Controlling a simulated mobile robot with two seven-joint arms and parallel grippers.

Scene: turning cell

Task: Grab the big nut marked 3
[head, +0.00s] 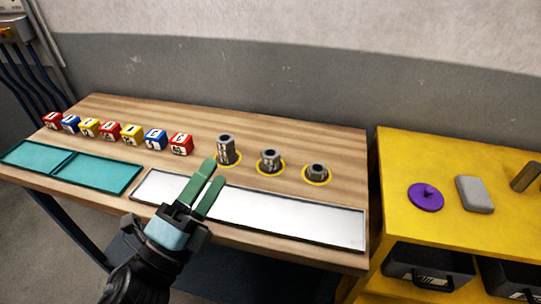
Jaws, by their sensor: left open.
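Three grey metal nuts stand on yellow rings on the wooden bench. The tallest nut (226,150) is on the left, a middle-height nut (270,161) is in the centre, and the lowest nut (316,173) is on the right. Pale marks show on the sides of the taller two, but I cannot read which is marked 3. My left gripper (213,173) has green fingers. It is open and empty, over the white tray, with its tips just in front of the tallest nut and apart from it in the picture. My right gripper is out of view.
A row of several coloured letter blocks (109,131) stands left of the nuts. A teal tray (105,174) and a white tray (285,217) line the bench's front edge. A yellow cabinet (395,165) at right bears a purple disc (425,198) and a grey block (474,194).

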